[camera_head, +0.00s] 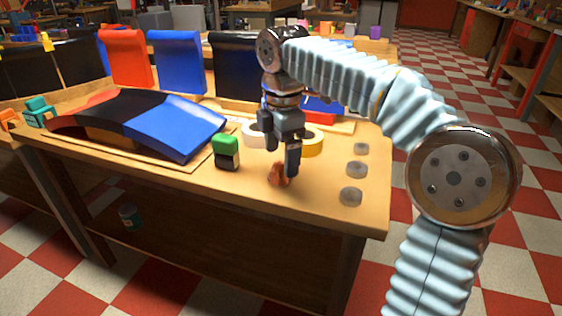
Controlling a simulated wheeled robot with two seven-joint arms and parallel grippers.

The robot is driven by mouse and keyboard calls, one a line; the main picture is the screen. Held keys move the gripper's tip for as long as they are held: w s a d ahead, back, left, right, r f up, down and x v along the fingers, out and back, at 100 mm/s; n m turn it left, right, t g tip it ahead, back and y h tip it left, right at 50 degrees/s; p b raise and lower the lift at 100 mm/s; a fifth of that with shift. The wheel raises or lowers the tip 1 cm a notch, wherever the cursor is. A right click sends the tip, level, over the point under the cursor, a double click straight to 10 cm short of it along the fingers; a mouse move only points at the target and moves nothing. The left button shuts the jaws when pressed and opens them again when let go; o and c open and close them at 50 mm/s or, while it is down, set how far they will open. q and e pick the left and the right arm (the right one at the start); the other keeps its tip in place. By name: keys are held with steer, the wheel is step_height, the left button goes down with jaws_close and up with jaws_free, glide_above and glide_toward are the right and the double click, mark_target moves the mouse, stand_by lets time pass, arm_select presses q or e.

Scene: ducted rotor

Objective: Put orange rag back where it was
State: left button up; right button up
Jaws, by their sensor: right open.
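The orange rag (276,177) is a small crumpled orange-brown piece on the wooden table, near its front edge. My right gripper (284,165) points down right over the rag, with its fingers at or just above it. It is open, and its fingers partly hide the rag. I cannot tell whether they touch it. My left gripper does not show.
A green-and-black block (227,152) stands just left of the gripper. A white roll (252,135) and a yellow roll (313,143) lie behind it. Several grey discs (351,196) line the table's right side. Curved red, black and blue panels (179,127) fill the left.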

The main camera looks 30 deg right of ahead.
mark_target(282, 163)
step_height(282, 163, up, 8)
steer(key=p, duration=0.1)
steer(key=shift+s+p, duration=0.2)
steer(key=shift+p, duration=0.2)
